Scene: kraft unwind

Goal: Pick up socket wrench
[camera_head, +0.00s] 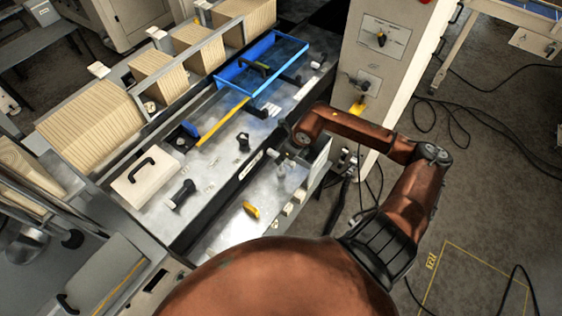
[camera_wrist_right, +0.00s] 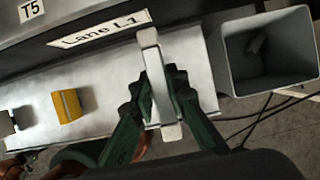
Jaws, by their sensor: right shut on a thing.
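My right gripper (camera_head: 285,155) is over the metal ledge at the front right of the unwind table. In the right wrist view its two dark green fingers (camera_wrist_right: 160,95) are closed on either side of a pale grey bar (camera_wrist_right: 150,48) with blunt ends. My left gripper is not in view.
An open grey square bin (camera_wrist_right: 227,65) is right of the fingers. A yellow block (camera_wrist_right: 67,105) lies left on the ledge, beside the "Lane L1" label (camera_wrist_right: 100,30).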

